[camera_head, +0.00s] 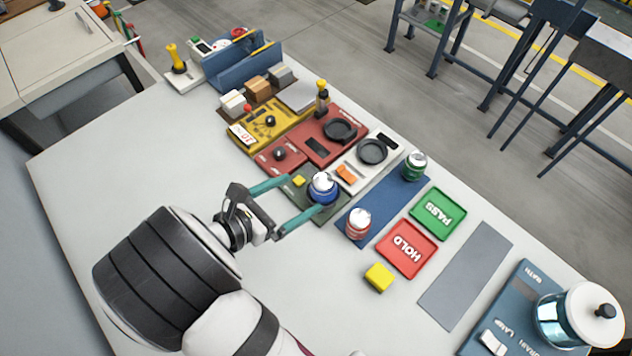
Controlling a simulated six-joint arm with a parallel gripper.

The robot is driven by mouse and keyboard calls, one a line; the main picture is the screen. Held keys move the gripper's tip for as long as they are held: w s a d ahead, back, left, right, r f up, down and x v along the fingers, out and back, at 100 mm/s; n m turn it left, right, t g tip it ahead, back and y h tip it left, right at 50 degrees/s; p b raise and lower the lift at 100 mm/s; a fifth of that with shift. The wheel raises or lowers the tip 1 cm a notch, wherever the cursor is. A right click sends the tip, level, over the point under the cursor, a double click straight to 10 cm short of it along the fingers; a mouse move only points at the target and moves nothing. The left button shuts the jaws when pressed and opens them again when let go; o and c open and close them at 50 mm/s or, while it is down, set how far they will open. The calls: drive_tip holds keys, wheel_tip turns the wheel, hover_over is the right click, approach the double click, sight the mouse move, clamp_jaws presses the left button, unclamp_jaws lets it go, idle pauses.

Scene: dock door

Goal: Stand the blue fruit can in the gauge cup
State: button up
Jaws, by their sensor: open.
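The blue can (323,192) has a silver top and looks upright, over the dark green panel (323,216) with a yellow button. My gripper (306,192) is open, its two teal fingers reaching toward the can from the left, with their tips on either side of its near part. I cannot tell whether they touch it. Two dark round cups are beyond the can: one (372,152) on a white panel with an orange switch, one (340,130) on a red panel. Both look empty. No readable label shows which is the gauge cup.
A red-and-white can (358,223) and a green can (414,166) stand on a blue mat (384,200). The table's near left is clear.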

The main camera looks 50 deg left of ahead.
drive_tip(key=w+d+r+m+g+h, duration=0.2)
drive_tip(key=d+r+m+g+h, duration=0.1)
drive_tip(key=d+m, duration=0.4)
drive_tip(key=w+d+r+m+g+h, duration=0.25)
drive_tip(key=d+m, duration=0.25)
drive_tip(key=d, duration=0.4)
drive_tip(key=w+d+r+m+g+h, duration=0.2)
drive_tip(key=w+d+r+m+g, duration=0.1)
drive_tip(key=d+m, duration=0.4)
drive_tip(key=s+d+r+m+g+y, duration=0.1)
drive_tip(key=s+d+m+y, duration=0.3)
drive_tip(key=m, duration=0.7)
drive_tip(key=s+d+r+m+g+y, duration=0.2)
drive_tip(key=s+d+m+g+y, duration=0.2)
drive_tip(key=s+d+m, duration=0.3)
drive_tip(key=m+y, duration=0.1)
drive_tip(key=m, duration=0.3)
drive_tip(key=shift+d+m, duration=0.15)
drive_tip(key=shift+m, duration=0.15)
drive_tip(key=shift+c, duration=0.3)
